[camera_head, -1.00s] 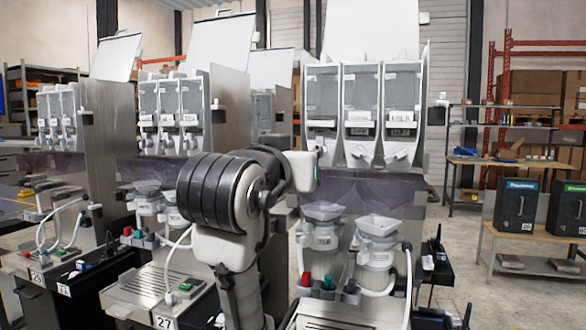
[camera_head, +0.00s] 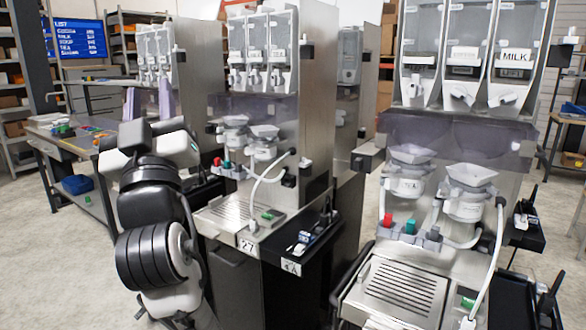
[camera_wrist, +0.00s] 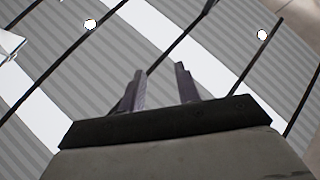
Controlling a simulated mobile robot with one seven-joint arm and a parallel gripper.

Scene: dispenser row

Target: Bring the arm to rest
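My arm (camera_head: 150,255) stands bent at the left of the head view, in front of the dispenser row. In the wrist view my gripper (camera_wrist: 160,70) points up at the ceiling. Its two dark fingers stand apart with nothing between them, so it is open and empty.
A dispenser marked MILK (camera_head: 515,60) stands at the right, above funnels and a drip grille (camera_head: 400,285). Station 27 (camera_head: 245,215) is close to the right of my arm. A work table (camera_head: 60,145) and a list screen (camera_head: 82,40) are at the left. Floor shows at far left.

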